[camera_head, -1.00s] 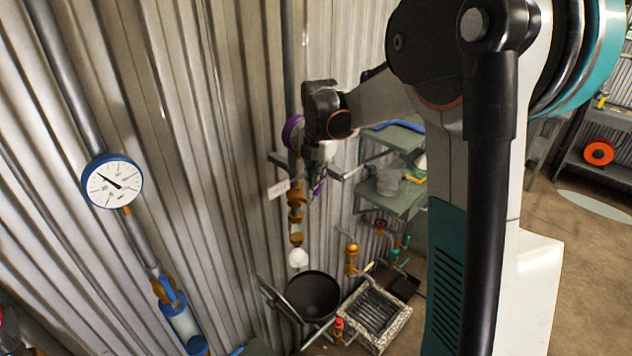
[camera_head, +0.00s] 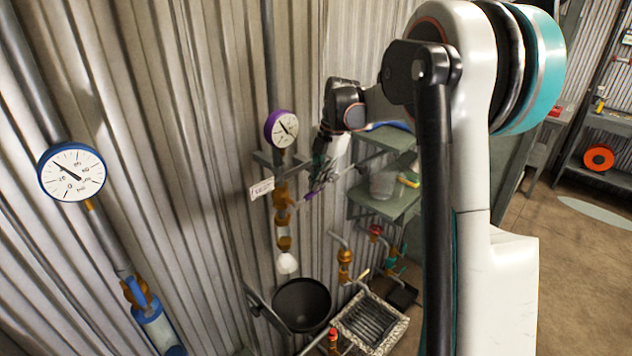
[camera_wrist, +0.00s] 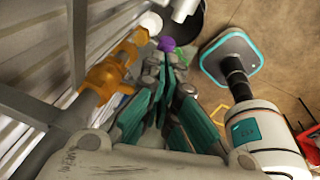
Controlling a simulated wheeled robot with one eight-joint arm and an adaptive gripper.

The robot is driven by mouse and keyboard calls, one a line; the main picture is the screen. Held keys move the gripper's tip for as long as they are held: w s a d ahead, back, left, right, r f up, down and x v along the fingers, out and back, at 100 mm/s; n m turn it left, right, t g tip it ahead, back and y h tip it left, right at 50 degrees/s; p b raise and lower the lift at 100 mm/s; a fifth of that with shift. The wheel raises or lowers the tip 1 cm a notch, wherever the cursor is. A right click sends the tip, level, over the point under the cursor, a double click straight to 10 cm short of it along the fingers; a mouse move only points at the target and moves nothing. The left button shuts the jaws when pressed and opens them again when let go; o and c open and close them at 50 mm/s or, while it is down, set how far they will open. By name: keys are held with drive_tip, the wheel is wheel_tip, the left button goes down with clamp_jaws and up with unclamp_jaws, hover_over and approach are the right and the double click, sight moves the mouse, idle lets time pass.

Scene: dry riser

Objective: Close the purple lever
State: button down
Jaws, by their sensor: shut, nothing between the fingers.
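The purple lever (camera_head: 309,195) shows as a small strip to the right of the brass valve (camera_head: 283,200) on the vertical pipe. It sticks out from the valve, partly hidden by my gripper (camera_head: 321,182). My gripper is shut and empty, pointing down at the lever's outer end. In the wrist view, the purple lever (camera_wrist: 167,44) shows just beyond my fingertips (camera_wrist: 171,58), and the orange-brown valve body (camera_wrist: 112,72) is to their left. I cannot tell whether the fingers touch the lever.
A purple-rimmed gauge (camera_head: 282,129) sits above the valve. A grey bracket with a white tag (camera_head: 262,188) crosses the pipe. The corrugated wall is close behind. A green shelf (camera_head: 385,203) stands to the right, and a black bucket (camera_head: 302,304) is below.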

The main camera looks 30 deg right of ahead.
drive_tip(key=shift+d+f, duration=0.25)
drive_tip(key=shift+f, duration=0.1)
drive_tip(key=shift+w, duration=0.1)
idle(0.4)
